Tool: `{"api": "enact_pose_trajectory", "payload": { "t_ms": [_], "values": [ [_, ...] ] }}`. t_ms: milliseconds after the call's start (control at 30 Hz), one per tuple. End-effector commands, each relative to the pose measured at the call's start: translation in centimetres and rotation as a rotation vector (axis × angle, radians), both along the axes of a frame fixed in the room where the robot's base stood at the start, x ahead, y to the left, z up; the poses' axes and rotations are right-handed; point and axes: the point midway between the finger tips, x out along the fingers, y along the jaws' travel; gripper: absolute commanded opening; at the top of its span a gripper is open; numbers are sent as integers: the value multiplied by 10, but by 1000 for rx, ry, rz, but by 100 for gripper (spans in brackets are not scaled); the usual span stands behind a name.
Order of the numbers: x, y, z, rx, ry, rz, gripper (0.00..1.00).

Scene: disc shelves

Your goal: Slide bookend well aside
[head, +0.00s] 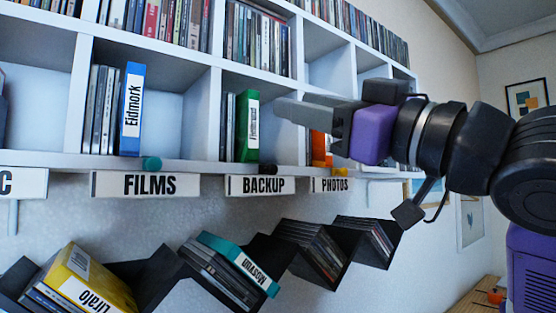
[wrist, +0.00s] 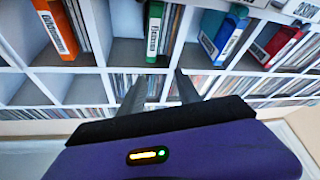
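I cannot pick out a bookend for certain. Upright boxes stand at the right end of disc rows in the head view: a blue box (head: 132,110) over FILMS, a green box (head: 247,128) over BACKUP, and an orange box (head: 318,149) over PHOTOS, partly hidden by my gripper. Small teal (head: 152,163), black (head: 268,168) and yellow (head: 341,171) knobs sit at the shelf's front edge. My gripper (head: 283,108) is in front of the shelf, right of the green box. In the wrist view, its fingers (wrist: 160,77) are apart and empty, below the green box (wrist: 153,31).
Upper compartments hold several discs (head: 258,42). Black zigzag racks below carry a yellow box (head: 95,275) and a teal box (head: 238,262). White dividers (head: 291,85) separate the compartments. The space right of the green box looks empty.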

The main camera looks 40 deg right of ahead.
Motion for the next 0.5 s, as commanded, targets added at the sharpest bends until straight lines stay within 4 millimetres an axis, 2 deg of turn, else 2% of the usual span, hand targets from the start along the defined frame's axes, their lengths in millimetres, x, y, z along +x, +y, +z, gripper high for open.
{"api": "enact_pose_trajectory", "payload": {
  "t_ms": [67,133,300,500],
  "values": [
    [4,5,-5,-25,80,-33,39],
    [9,5,-21,-21,159,-59,39],
    [18,-12,-57,34,320,-120,39],
    [22,-26,-75,81,394,-165,39]
  ]
}}
